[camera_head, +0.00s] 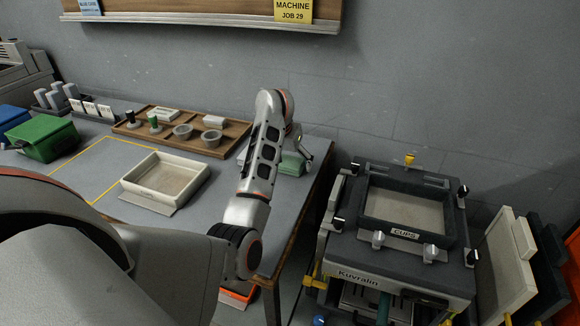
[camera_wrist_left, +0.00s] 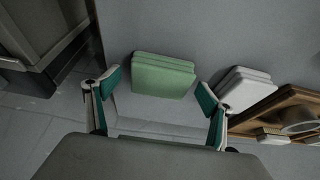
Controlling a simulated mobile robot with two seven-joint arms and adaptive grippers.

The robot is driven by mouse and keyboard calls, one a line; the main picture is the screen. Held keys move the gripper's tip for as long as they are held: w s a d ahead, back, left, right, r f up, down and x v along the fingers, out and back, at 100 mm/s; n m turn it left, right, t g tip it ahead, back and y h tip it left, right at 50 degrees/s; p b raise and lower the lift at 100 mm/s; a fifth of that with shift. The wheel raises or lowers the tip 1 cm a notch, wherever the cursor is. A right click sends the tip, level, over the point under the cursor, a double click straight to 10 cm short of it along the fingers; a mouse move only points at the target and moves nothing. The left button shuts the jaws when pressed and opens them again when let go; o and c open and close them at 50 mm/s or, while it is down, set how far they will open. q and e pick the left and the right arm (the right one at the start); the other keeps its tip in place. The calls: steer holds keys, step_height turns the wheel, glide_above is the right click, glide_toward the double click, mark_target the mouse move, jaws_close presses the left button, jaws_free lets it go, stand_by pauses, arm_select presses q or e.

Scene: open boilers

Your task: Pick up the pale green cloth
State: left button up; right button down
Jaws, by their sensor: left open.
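The pale green cloth (camera_wrist_left: 163,76) is a folded stack lying on the grey table. In the head view the cloth (camera_head: 292,163) is at the table's far right, partly hidden by my left arm. My left gripper (camera_wrist_left: 156,92) is open and empty. In the left wrist view its two fingers stand apart on either side of the cloth's near part. I cannot tell the height of the fingers above the table. In the head view the left gripper (camera_head: 304,148) is beside the cloth, mostly hidden behind the wrist. My right gripper is not in view.
A folded white cloth (camera_wrist_left: 239,86) lies close to the right finger. A wooden tray (camera_head: 222,145) with cups stands at the back. A cream box (camera_head: 150,197) sits on the table. The table's right edge is near the green cloth; a machine (camera_head: 350,254) stands beyond.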

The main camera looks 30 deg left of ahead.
mark_target(289, 162)
arm_select(q)
steer(key=c, duration=1.2)
step_height(289, 162, up, 10)
steer(key=shift+r+p, duration=0.1)
steer(key=shift+p, duration=0.75)
steer(key=shift+c, duration=0.2)
